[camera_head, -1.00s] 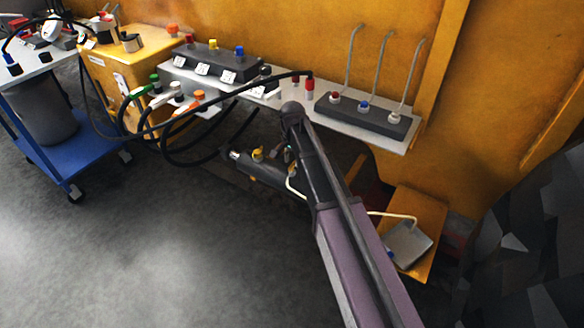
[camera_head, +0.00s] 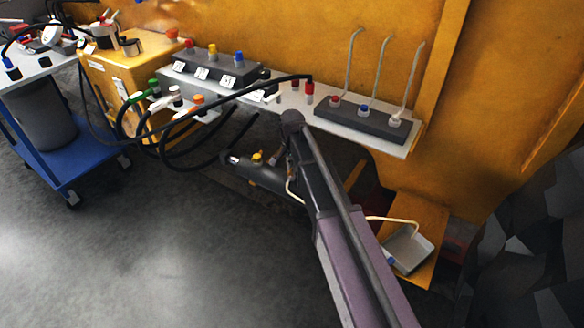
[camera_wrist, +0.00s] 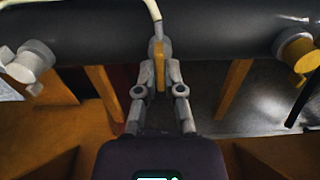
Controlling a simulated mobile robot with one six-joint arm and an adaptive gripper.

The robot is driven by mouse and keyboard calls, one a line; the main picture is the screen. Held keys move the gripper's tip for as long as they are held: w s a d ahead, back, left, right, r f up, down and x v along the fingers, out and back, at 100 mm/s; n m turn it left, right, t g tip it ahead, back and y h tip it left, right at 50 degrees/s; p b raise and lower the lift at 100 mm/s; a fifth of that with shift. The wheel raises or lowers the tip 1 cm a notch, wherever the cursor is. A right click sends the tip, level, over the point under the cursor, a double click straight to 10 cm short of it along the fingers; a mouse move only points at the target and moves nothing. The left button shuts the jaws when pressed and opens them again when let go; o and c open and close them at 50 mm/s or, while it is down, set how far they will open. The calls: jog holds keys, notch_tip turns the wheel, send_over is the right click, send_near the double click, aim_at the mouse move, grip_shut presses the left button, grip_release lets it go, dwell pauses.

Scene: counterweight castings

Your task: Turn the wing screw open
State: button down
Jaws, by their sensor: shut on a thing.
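The wing screw (camera_wrist: 159,68) shows in the wrist view as a flat orange wing, seen nearly edge-on, below a grey round fitting (camera_wrist: 161,47) on a dark horizontal cylinder (camera_wrist: 220,25). My gripper (camera_wrist: 160,73) is shut on the wing, one grey finger on each side of it. The fingertips partly hide its faces, so I cannot tell its exact turn. In the head view the dark cylinder (camera_head: 263,177) lies below the wall shelf, and my arm hides the wing screw.
A pale hose (camera_wrist: 152,8) runs down to the fitting in the wrist view. A yellow-capped fitting (camera_wrist: 300,52) is on the right and a grey one (camera_wrist: 30,62) on the left. In the head view, black cables (camera_head: 185,150) hang left of my arm, below the grey shelf (camera_head: 350,134).

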jog(key=shift+n, duration=0.3)
jog(key=n, duration=0.3)
jog(key=shift+d+n, duration=0.1)
jog(key=shift+n, duration=0.3)
jog(key=n, duration=0.4)
jog(key=shift+n, duration=0.3)
jog(key=n, duration=0.4)
jog(key=shift+n, duration=0.3)
jog(key=shift+s+d+n, duration=0.1)
jog(key=shift+n, duration=2.1)
jog(key=c, duration=0.8)
grip_release()
jog(key=shift+o, duration=0.2)
